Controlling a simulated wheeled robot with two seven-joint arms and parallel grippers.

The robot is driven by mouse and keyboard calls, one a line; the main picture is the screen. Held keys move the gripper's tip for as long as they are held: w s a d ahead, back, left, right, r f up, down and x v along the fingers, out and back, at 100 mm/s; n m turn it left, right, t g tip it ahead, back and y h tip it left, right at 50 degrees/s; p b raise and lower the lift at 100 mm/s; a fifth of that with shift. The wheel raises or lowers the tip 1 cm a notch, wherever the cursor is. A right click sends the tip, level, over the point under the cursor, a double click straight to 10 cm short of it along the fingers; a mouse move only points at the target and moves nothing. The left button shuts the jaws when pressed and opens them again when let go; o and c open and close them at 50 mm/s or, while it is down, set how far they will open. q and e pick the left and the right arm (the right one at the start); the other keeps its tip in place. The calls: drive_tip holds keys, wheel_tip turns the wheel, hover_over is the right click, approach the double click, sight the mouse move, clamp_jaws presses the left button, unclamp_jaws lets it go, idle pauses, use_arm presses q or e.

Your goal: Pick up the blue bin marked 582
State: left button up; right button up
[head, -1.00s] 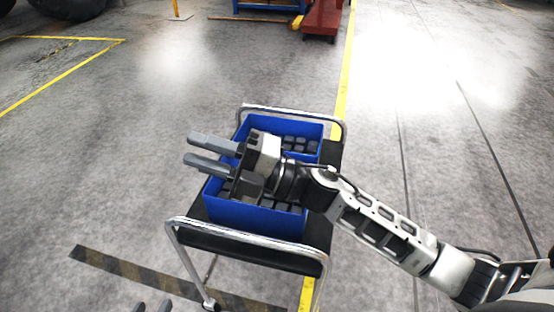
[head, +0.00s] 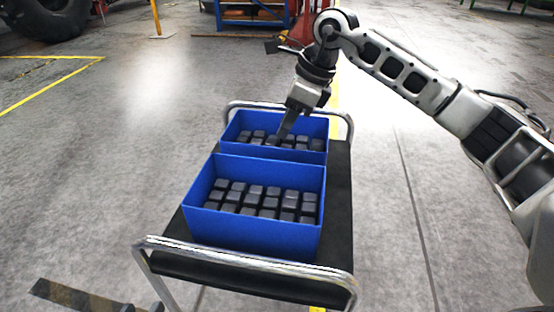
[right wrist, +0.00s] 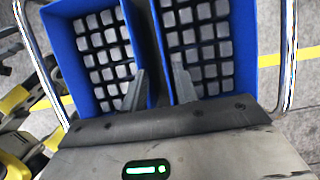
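Two blue bins stand one behind the other on a cart, a near bin (head: 262,232) and a far bin (head: 315,127). Both hold several dark grey blocks. No number is readable on either, so I cannot tell which is 582. My right gripper (head: 282,136) points down over the far bin in the head view. In the right wrist view its open fingers (right wrist: 158,88) appear on either side of the bins' adjacent walls, with nothing between them but those walls; their height is unclear.
The cart has a black top (head: 341,190) and chrome rails at its near end (head: 245,262) and far end. A blue-framed rack (head: 250,20) stands behind. The floor on both sides is clear.

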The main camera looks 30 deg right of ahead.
sight(268, 152)
drive_tip(key=b+x, duration=0.1)
drive_tip(key=x, duration=0.2)
drive_tip(key=b+x, duration=0.1)
drive_tip(key=x, duration=0.2)
drive_tip(key=b+x, duration=0.1)
drive_tip(key=x, duration=0.2)
drive_tip(key=shift+w+a+f, duration=0.1)
drive_tip(key=shift+w+f, duration=0.15)
drive_tip(key=shift+w, duration=0.1)
drive_tip(key=shift+f, duration=0.2)
drive_tip(key=shift+w, duration=0.1)
clamp_jaws()
use_arm(q)
drive_tip(key=shift+w+d+r+n+t+h, duration=0.25)
drive_tip(key=shift+d+r+n+t+h, duration=0.25)
drive_tip(key=shift+d+r+n+h, duration=0.1)
use_arm(e)
drive_tip(key=shift+r, duration=0.1)
use_arm(q)
drive_tip(key=shift+a+f, duration=0.1)
drive_tip(key=shift+f, duration=0.05)
use_arm(e)
drive_tip(key=shift+r, duration=0.15)
